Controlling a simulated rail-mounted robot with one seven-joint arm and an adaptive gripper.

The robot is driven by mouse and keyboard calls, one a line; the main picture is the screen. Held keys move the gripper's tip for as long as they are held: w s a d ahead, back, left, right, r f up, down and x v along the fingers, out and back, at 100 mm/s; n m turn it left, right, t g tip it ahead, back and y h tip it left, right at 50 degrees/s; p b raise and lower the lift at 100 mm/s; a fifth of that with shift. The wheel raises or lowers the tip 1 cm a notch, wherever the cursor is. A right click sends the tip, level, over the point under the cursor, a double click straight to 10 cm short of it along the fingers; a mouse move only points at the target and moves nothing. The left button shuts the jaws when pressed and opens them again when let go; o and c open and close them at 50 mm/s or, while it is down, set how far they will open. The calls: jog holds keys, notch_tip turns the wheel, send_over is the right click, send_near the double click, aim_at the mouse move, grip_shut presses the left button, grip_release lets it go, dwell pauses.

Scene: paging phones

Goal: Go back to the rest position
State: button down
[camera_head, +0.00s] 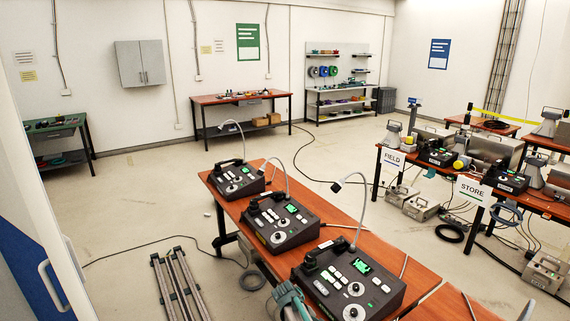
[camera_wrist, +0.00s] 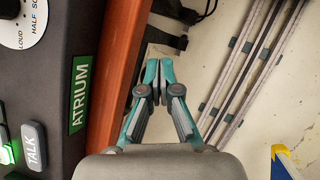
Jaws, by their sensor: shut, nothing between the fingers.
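My gripper (camera_wrist: 159,72) has its two teal fingertips together in the wrist view, with nothing between them. It hangs just outside the wooden edge of the table (camera_wrist: 120,80), over the floor side. In the head view my gripper (camera_head: 289,297) shows as a teal part at the bottom, left of the nearest paging phone (camera_head: 352,285). In the wrist view a dark console (camera_wrist: 60,30) with a green ATRIUM label and a TALK button lies left of it, apart from the fingers. Two more paging phones, a middle one (camera_head: 279,222) and a far one (camera_head: 238,180), stand along the table.
A second table (camera_head: 535,201) at the right carries FIELD (camera_head: 393,160) and STORE (camera_head: 472,191) signs and more equipment. Cables lie on the floor. Open floor (camera_head: 140,210) spreads at the left.

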jog(key=s+d+f+m+g+y+b, duration=0.1)
jog(key=s+f, duration=0.6)
jog(key=s, duration=0.8)
jog(key=s+d+f+m+g+y+b, duration=0.2)
jog(key=s+f+m, duration=0.3)
jog(key=s, duration=1)
jog(key=s+d+f+m+g+y+b, duration=0.2)
jog(key=s+f+m+y+b, duration=0.1)
jog(key=s+f, duration=0.8)
jog(key=s, duration=0.5)
jog(key=shift+d+f+m+g+b, duration=0.2)
jog(key=shift+m+g+b, duration=0.1)
jog(key=shift+g, duration=0.1)
